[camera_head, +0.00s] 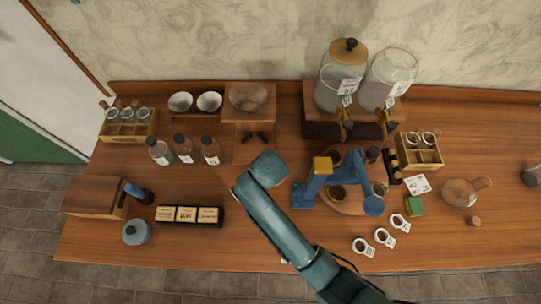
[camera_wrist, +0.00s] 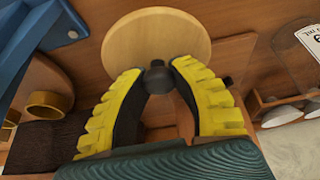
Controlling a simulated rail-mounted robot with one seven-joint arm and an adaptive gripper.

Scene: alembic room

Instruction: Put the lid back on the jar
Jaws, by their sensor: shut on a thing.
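My gripper (camera_wrist: 157,68) is shut on the dark knob of a round, pale wooden lid (camera_wrist: 158,38), with its yellow-and-black fingers on either side. The disc shows beyond the fingertips. I cannot tell whether the lid touches anything underneath. In the head view the end of my arm hides the gripper and this lid. A large clear glass jar (camera_head: 388,80) with a white label stands open at the back right, on a raised wooden stand (camera_head: 309,97). Beside it, a similar jar (camera_head: 341,86) wears a wooden lid with a dark knob.
A blue apparatus (camera_head: 314,187) stands right of my arm's end. Bare table (camera_head: 255,248) lies at the front.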

